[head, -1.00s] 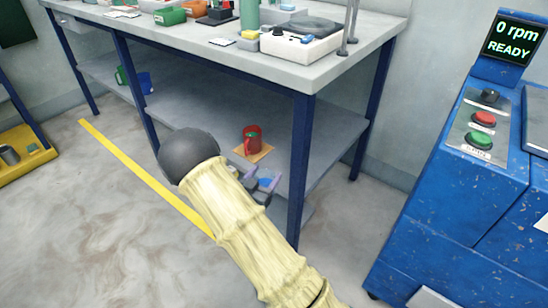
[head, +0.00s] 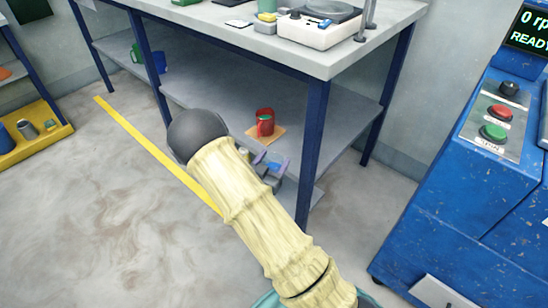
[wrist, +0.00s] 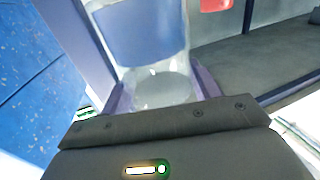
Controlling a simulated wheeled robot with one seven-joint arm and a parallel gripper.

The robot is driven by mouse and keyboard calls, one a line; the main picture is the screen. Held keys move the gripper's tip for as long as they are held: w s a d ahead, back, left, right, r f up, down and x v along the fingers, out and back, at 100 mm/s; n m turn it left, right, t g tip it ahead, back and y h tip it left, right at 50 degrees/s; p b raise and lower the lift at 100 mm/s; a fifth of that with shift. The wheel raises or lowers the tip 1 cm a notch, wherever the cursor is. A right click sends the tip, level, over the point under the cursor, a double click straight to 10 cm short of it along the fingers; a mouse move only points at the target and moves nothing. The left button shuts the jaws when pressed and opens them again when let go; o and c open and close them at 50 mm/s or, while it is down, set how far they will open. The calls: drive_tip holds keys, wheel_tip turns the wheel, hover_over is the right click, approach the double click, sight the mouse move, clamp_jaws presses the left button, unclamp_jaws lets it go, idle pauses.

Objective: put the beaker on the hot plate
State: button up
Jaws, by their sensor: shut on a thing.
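My gripper (head: 271,167) is shut on a clear glass beaker (wrist: 160,88), between its purple fingers in the wrist view. The beaker shows blue in its upper part; I cannot tell whether that is liquid or background. In the head view my arm partly hides the gripper, and only a small blue patch shows between the fingers. The gripper is in front of the bench's lower shelf, below the bench top. A white device with a dark round top, which looks like the hot plate (head: 313,34), stands on the bench top (head: 270,45), near its right end. Nothing is visible on its dark top.
A red mug (head: 265,122) stands on a tan mat on the lower shelf (head: 215,105), close to my gripper. A metal stand rises right of the white device. A blue machine (head: 440,215) stands at the right.

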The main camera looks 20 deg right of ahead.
wheel_tip(320, 180, up, 2)
drive_tip(key=n+t+y+p, duration=0.2)
drive_tip(key=shift+a+y+p, duration=0.1)
drive_tip(key=shift+y+p, duration=0.2)
drive_tip(key=shift+y, duration=0.1)
drive_tip(key=shift+a+r+n+t+y+p, duration=0.2)
drive_tip(key=shift+n+t+y+p, duration=0.2)
drive_tip(key=shift+n+y+p, duration=0.3)
drive_tip(key=shift+s+a+f+n+t+y+p, duration=0.1)
drive_tip(key=shift+a+n+t+y+p, duration=0.15)
drive_tip(key=shift+y, duration=0.25)
drive_tip(key=shift+s+a+n+t+y+p, duration=0.1)
drive_tip(key=shift+n+t+y+p, duration=0.05)
drive_tip(key=shift+n+y+p, duration=0.3)
drive_tip(key=shift+f+y+b, duration=0.15)
drive_tip(key=shift+y+b, duration=0.1)
drive_tip(key=shift+b, duration=0.05)
